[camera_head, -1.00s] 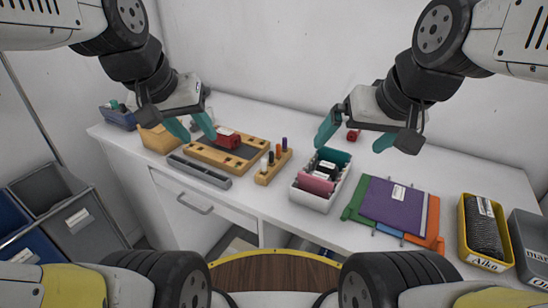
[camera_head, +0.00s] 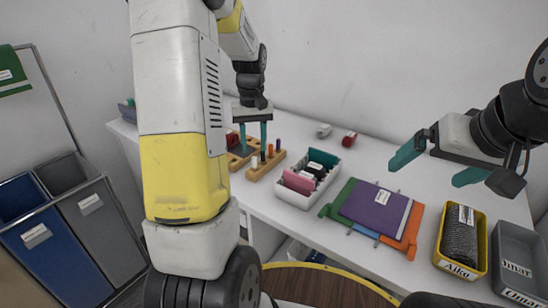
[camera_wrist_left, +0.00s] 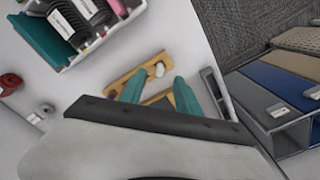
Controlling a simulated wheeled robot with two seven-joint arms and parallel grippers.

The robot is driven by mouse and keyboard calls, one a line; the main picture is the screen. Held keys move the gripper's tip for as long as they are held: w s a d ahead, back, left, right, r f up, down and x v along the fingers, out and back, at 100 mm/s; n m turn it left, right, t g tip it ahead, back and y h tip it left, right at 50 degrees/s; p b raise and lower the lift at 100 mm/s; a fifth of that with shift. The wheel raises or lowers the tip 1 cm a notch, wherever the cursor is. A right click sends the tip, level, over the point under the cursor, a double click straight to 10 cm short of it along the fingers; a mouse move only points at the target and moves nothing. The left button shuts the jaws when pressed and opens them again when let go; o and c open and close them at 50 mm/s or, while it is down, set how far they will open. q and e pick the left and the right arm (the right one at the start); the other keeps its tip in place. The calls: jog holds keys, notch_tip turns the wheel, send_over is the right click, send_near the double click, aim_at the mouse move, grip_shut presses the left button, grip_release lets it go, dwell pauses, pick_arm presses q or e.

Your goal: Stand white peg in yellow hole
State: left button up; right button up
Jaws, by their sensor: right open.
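The white peg (camera_head: 254,163) stands at the near end of a small wooden peg rack (camera_head: 262,172), with an orange and a purple peg further along it. In the left wrist view the white peg (camera_wrist_left: 160,69) shows between the finger lines. A wooden board (camera_head: 238,161) lies behind the rack, partly hidden by my left arm; I cannot make out a yellow hole. My left gripper (camera_head: 252,137) points down above the rack and board, fingers apart and empty. My right gripper (camera_head: 439,165) is open and empty above the table's right side.
A white bin (camera_head: 292,196) with pink and dark items stands right of the rack. Coloured folders (camera_head: 375,208), a yellow tray (camera_head: 445,248) and a grey tray (camera_head: 512,262) lie further right. A red object (camera_head: 349,138) sits at the back. Bins (camera_head: 95,220) stand on the left.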

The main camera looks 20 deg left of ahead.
aim_at(254, 157)
pick_arm(q)
notch_tip(254, 157, down, 6)
jog(key=shift+w+a+f, duration=0.1)
jog(key=shift+f, duration=0.05)
grip_shut()
